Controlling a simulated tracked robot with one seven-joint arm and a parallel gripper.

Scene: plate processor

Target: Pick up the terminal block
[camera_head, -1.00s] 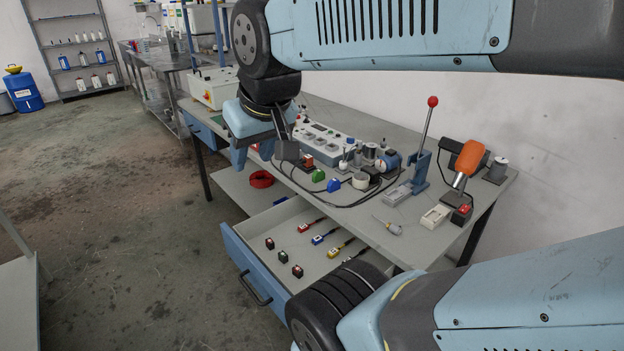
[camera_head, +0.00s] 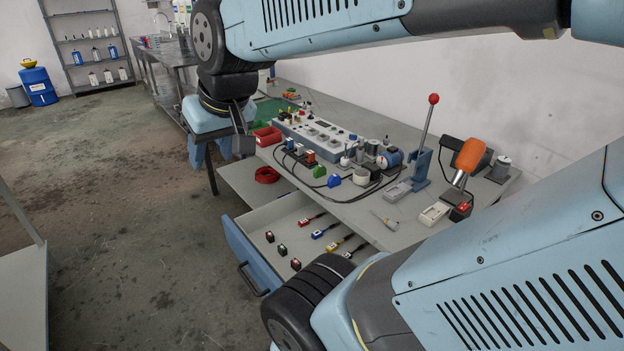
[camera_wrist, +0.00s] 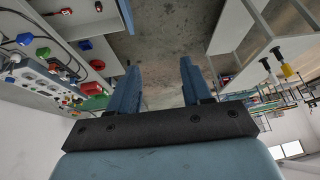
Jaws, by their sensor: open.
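My gripper (camera_head: 202,158) is open and empty, above the floor off the left edge of the workbench. The wrist view shows its two blue fingers (camera_wrist: 160,68) apart with bare floor between them. On the bench, a small green block (camera_head: 319,171) and a small blue block (camera_head: 334,181) lie in front of the control panel. I cannot tell for certain which piece is the terminal block. Neither block touches my gripper.
An open drawer (camera_head: 243,257) holds several small dark blocks and coloured connectors. The control panel (camera_head: 310,135), a red-knobbed lever (camera_head: 428,140) and an orange-handled tool (camera_head: 470,155) stand on the bench. Black cables lie near the blocks. The floor (camera_head: 130,200) at left is clear.

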